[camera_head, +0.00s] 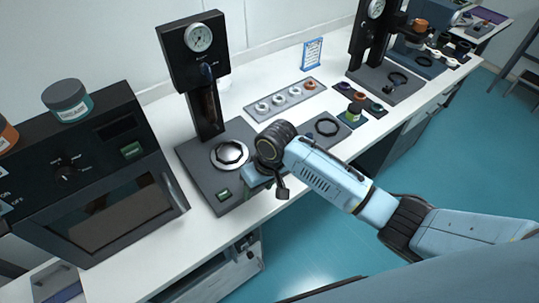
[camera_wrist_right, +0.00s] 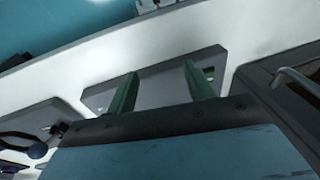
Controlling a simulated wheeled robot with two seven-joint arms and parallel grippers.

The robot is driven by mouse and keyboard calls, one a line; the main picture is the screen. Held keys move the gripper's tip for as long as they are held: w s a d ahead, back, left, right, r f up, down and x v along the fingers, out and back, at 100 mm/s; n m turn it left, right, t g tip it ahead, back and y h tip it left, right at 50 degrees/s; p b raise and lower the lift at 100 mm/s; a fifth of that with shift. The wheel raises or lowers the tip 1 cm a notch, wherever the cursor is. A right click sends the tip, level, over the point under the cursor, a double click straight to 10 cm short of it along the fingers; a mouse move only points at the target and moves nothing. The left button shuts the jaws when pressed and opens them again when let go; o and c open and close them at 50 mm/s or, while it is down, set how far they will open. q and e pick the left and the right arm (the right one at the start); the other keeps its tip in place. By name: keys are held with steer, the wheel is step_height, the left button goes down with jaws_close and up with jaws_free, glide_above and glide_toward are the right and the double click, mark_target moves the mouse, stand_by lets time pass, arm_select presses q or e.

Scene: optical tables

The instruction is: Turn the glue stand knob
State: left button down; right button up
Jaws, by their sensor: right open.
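A black stand with a round white gauge (camera_head: 199,38) rises from a dark grey base (camera_head: 200,180) on the white bench. A small dark blue knob-like part (camera_head: 207,72) sits on its head below the gauge. I cannot tell for certain that this is the glue stand's knob. A silver round plate (camera_head: 229,155) lies on the base. My right gripper (camera_head: 248,184) is low over the base's front right edge, well below the stand's head. In the wrist view its two green fingers (camera_wrist_right: 160,85) are apart with nothing between them, over the grey base (camera_wrist_right: 165,82). My left gripper is not in view.
A black oven (camera_head: 100,170) with a jar (camera_head: 67,100) on top stands left of the stand. A grey strip with several round parts (camera_head: 285,100) and a blue sign (camera_head: 312,54) are to the right. A second gauge stand (camera_head: 375,50) is farther right.

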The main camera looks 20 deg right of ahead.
steer(key=w+d+r+m+h, duration=0.2)
steer(key=w+d+r, duration=0.4)
steer(key=w+r, duration=0.45)
steer(key=shift+g, duration=0.4)
step_height(320, 180, down, 12)
steer(key=shift+s+f+b, duration=0.1)
steer(key=shift+f+b, duration=0.15)
steer(key=shift+b, duration=0.05)
steer(key=shift+c, duration=0.2)
steer(key=c, duration=0.9)
